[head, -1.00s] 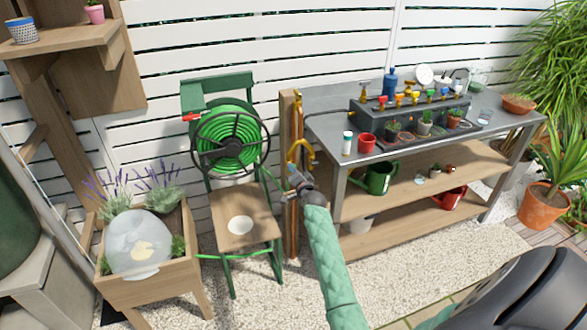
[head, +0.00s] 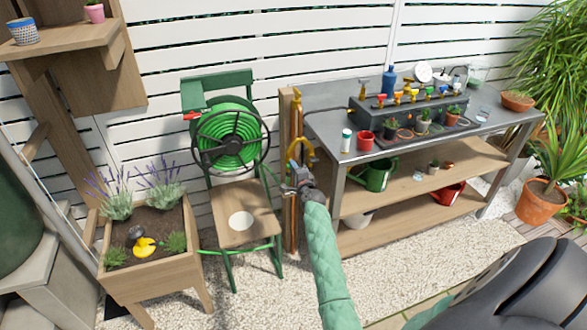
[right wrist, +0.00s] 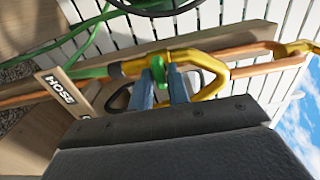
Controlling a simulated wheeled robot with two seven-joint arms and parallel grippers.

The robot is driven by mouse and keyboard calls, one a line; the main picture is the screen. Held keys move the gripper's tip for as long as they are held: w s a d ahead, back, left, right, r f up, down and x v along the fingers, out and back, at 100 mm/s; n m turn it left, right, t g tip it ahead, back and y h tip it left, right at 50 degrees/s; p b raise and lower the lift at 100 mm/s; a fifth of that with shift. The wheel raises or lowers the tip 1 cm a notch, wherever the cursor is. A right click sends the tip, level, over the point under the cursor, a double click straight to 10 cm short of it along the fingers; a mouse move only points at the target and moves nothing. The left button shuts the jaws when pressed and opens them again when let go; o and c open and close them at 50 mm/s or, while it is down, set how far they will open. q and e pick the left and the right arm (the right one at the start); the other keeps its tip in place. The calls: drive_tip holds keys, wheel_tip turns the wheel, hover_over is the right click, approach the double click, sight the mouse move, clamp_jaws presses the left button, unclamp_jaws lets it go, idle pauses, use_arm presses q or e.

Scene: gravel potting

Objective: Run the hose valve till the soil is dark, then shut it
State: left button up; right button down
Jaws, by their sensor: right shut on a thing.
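The yellow hose valve (head: 300,150) sits on a copper pipe on a wooden post. In the right wrist view its yellow body (right wrist: 195,55) runs across the picture, with a green piece (right wrist: 159,70) at its middle. My right gripper (head: 303,178) is shut at the valve; in the right wrist view its two fingers (right wrist: 163,90) are on the green piece. The soil (head: 158,221) in the wooden planter (head: 155,278) looks dark brown. A yellow duck-shaped thing (head: 144,246) lies on it, and no water shows above it. My left gripper is not in view.
A green hose reel (head: 229,140) sits on a green-framed chair (head: 262,200) left of the post. A HOSE sign (right wrist: 62,90) is beside the valve. A potting bench (head: 345,150) with pots stands right of the post. Gravel (head: 395,270) covers the ground.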

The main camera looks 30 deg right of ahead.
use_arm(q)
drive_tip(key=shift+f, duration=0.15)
use_arm(e)
drive_tip(key=c, duration=1.5)
unclamp_jaws()
drive_tip(key=shift+d, duration=0.1)
drive_tip(key=shift+o, duration=0.2)
